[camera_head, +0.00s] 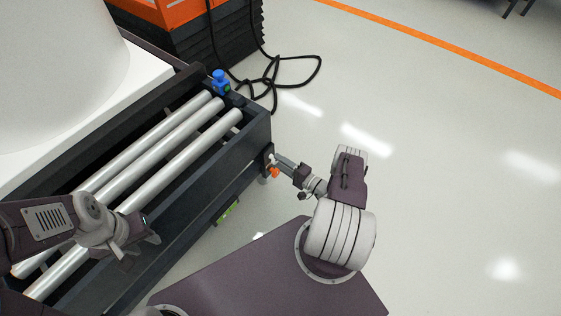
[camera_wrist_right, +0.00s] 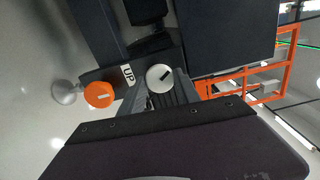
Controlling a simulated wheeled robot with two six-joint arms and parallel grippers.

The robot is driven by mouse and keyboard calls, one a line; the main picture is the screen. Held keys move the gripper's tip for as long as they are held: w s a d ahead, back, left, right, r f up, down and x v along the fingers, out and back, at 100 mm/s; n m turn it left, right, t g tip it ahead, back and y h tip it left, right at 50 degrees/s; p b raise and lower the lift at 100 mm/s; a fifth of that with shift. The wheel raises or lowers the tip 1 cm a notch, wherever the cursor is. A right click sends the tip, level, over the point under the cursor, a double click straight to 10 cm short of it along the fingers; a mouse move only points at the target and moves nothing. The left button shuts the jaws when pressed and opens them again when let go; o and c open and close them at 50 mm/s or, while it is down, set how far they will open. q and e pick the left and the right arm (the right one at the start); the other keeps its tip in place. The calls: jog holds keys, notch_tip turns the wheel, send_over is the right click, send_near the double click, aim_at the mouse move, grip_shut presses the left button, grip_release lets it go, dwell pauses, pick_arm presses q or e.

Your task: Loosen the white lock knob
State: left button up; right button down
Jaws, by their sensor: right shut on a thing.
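The white lock knob (camera_wrist_right: 159,78) is a round disc with a dark slot mark, on the dark frame in the right wrist view. In the head view only a small white bit of it (camera_head: 270,158) shows at the frame's end. My right gripper (camera_head: 279,161) is at the knob and shut on it; in the right wrist view its fingers (camera_wrist_right: 160,92) reach up to the knob, which partly hides their tips. My left gripper (camera_head: 141,249) is open and empty above the rollers, far from the knob.
An orange knob (camera_wrist_right: 99,95) sits beside the white one, with an "UP" label (camera_wrist_right: 128,74) between them. Metal rollers (camera_head: 165,155) lie in the dark frame (camera_head: 245,140), with a blue part (camera_head: 220,82) at its far corner. A black cable (camera_head: 290,84) lies on the floor.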

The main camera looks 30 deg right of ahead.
dwell(0.4)
jog(key=c, duration=0.9)
grip_release()
jog(key=shift+o, duration=0.2)
jog(key=p+v, duration=0.2)
jog(key=v, duration=0.7)
jog(key=shift+p, duration=0.4)
